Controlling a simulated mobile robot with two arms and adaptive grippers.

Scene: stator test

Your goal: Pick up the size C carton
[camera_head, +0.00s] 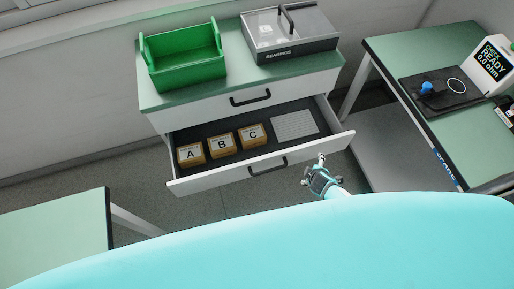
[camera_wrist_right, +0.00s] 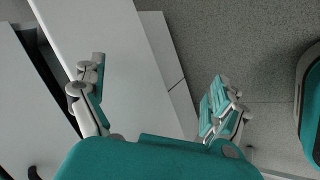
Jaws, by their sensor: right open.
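No carton is seen in that view. My left gripper is not in view.
A grey ribbed pad (camera_head: 294,124) lies right of the cartons. A green bin (camera_head: 185,62) and a bearings case (camera_head: 290,45) stand on the cabinet top. A table with a tester (camera_head: 490,62) is at right, another table (camera_head: 60,230) at left.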

